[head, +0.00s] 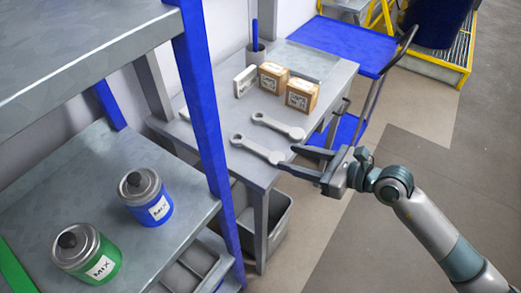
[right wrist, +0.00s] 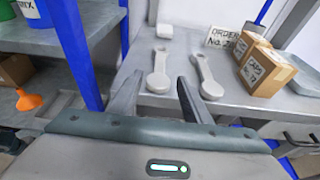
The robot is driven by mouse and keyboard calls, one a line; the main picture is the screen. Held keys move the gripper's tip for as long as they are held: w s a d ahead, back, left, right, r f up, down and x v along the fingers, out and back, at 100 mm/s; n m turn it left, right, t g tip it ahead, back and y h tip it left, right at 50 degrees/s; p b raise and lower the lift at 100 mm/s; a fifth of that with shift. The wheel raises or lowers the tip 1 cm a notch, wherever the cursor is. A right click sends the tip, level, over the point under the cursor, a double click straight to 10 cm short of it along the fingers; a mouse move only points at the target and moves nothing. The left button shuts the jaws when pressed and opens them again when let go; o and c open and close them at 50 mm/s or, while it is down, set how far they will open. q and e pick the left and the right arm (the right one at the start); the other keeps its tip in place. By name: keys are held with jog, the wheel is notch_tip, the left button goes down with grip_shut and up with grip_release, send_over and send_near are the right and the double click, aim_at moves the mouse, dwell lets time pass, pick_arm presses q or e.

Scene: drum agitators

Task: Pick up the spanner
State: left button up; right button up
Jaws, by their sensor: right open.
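Two grey spanners lie flat on the grey workbench (head: 222,165). The nearer spanner (head: 256,149) has its wide end at the bench's front edge. The farther spanner (head: 278,125) lies beside it, closer to the boxes. My right gripper (head: 288,158) is open and empty, at the front edge by the nearer spanner's wide end. In the right wrist view, the nearer spanner (right wrist: 158,72) shows ahead between the two fingertips, and the farther spanner (right wrist: 207,76) is just right of the right finger. I cannot tell whether a finger touches anything. My left gripper is not in view.
A blue shelf post (head: 203,100) rises left of the bench. The shelf holds a blue can (head: 147,199) and a green can (head: 88,254).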

aim_at(282, 155)
jog(key=x, duration=0.3)
jog(key=shift+w+a+f, duration=0.1)
jog(key=shift+w+a, duration=0.1)
jog(key=shift+a, duration=0.05)
jog(key=shift+w+a+f, duration=0.1)
jog(key=shift+a, duration=0.1)
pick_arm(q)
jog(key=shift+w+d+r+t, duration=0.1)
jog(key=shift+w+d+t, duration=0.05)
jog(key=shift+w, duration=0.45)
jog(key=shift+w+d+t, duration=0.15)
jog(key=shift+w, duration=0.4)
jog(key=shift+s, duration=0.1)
